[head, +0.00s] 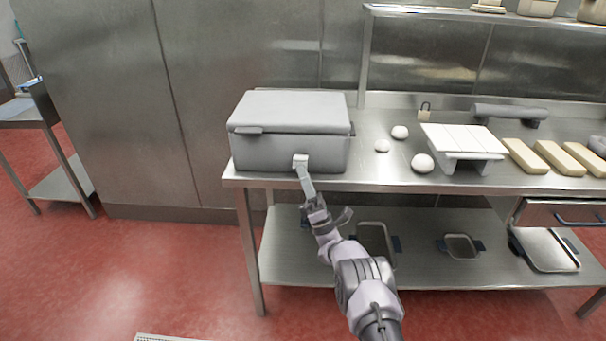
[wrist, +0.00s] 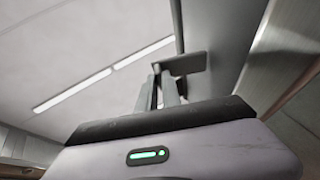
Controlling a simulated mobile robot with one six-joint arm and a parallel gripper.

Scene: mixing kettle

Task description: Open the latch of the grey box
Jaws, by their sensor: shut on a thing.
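The grey box (head: 290,148) stands at the left end of the steel table, and its lid (head: 292,108) is down. A small light grey latch piece (head: 300,159) shows low on the front of the box. My gripper (head: 304,174) reaches up to it from the front and is shut on it. In the wrist view, the fingers (wrist: 163,82) close at the edge of a dark grey plate (wrist: 187,63), which looks like the latch. The fingers partly hide how it joins the box.
Several white dough balls (head: 422,163), a white slatted stand (head: 463,139) and pale yellow blocks (head: 525,156) lie to the right on the steel table (head: 390,180). A small padlock-like item (head: 425,115) stands behind.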

